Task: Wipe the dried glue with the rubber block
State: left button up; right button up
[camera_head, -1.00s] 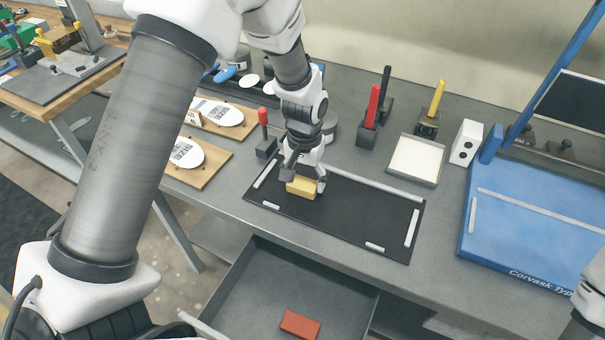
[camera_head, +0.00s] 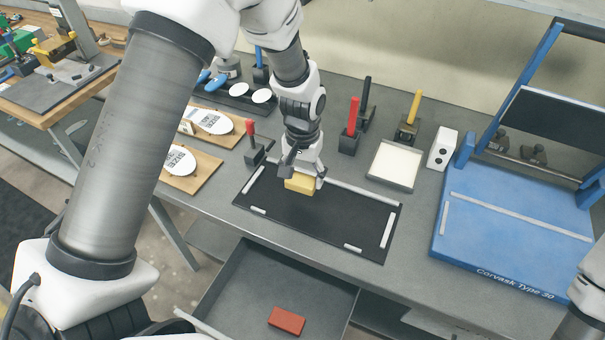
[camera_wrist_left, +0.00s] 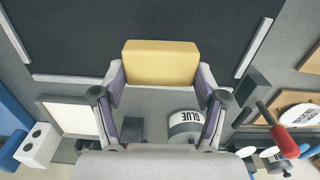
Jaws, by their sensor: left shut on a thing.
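My left gripper (camera_head: 303,178) is shut on a yellow block (camera_head: 300,184), over the far left part of a black mat (camera_head: 335,225). In the left wrist view the yellow block (camera_wrist_left: 160,62) sits between the two fingertips, with the mat (camera_wrist_left: 150,20) beyond it. I cannot tell whether the block touches the mat. A red block (camera_head: 287,321) lies in the open drawer below the bench. I cannot make out dried glue; light strips lie along the mat's edges. My right gripper is not in view.
A white-topped tray (camera_head: 393,165), a white box with dark holes (camera_head: 442,149) and a blue press (camera_head: 510,225) stand right of the mat. Red-handled (camera_head: 352,122) and yellow-handled (camera_head: 412,112) tools stand behind. Boards with white insoles (camera_head: 182,165) lie left. The open drawer (camera_head: 235,290) juts out in front.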

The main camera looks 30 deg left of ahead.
pick_arm(q)
jog(key=shift+d+r+p, duration=0.1)
jog(key=shift+r+p, duration=0.25)
jog(key=shift+r, duration=0.4)
jog(key=shift+r+p, duration=0.5)
